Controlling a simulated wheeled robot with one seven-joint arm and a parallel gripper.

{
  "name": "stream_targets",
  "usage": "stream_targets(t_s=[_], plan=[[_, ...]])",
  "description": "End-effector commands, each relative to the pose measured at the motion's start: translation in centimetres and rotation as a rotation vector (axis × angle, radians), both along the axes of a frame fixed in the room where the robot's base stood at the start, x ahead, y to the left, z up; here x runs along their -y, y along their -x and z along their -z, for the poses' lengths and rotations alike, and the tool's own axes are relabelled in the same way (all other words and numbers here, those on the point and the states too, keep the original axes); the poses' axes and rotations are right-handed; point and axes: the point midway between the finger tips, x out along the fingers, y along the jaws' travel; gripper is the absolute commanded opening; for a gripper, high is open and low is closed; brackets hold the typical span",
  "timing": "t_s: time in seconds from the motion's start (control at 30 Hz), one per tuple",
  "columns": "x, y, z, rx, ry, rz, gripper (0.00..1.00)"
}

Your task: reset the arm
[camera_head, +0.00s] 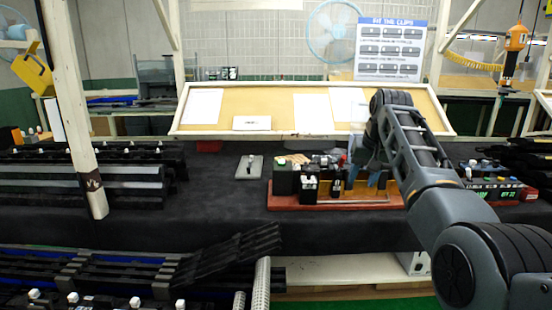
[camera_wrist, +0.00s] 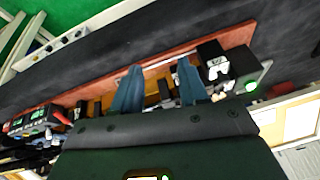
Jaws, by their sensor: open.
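My gripper (camera_wrist: 158,84) shows in the wrist view with its two blue-grey fingers apart and nothing between them. In the head view my arm reaches in from the lower right, and the gripper (camera_head: 364,172) is partly hidden behind the wrist. It is over or just in front of the reddish-brown tray (camera_head: 290,204), which holds several black boxes and small bottles. In the wrist view the tray (camera_wrist: 90,88) runs slantwise behind the fingers. I cannot tell whether the fingers touch anything there.
The dark bench (camera_head: 225,215) has bare room left of the tray, around a small grey plate (camera_head: 248,167). Black trim racks (camera_head: 90,175) lie at the left, beside a wooden post (camera_head: 75,110). A device with lit buttons (camera_head: 490,188) stands right. A tilted pinboard (camera_head: 270,105) is behind.

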Motion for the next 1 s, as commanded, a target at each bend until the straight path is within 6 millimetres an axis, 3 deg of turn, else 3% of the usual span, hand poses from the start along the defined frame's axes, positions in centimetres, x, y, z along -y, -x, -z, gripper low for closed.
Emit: stream_targets(t_s=[0.27, 0.47, 0.7, 1.0], plan=[[0.4, 1.1, 6.5, 0.041, 0.014, 0.005, 0.43], [0.8, 3.3, 13.6, 0.098, 0.034, 0.008, 0.43], [1.4, 9.0, 23.3, 0.198, 0.066, 0.006, 0.43], [1.7, 19.1, 31.8, 0.323, 0.105, -0.008, 0.43]])
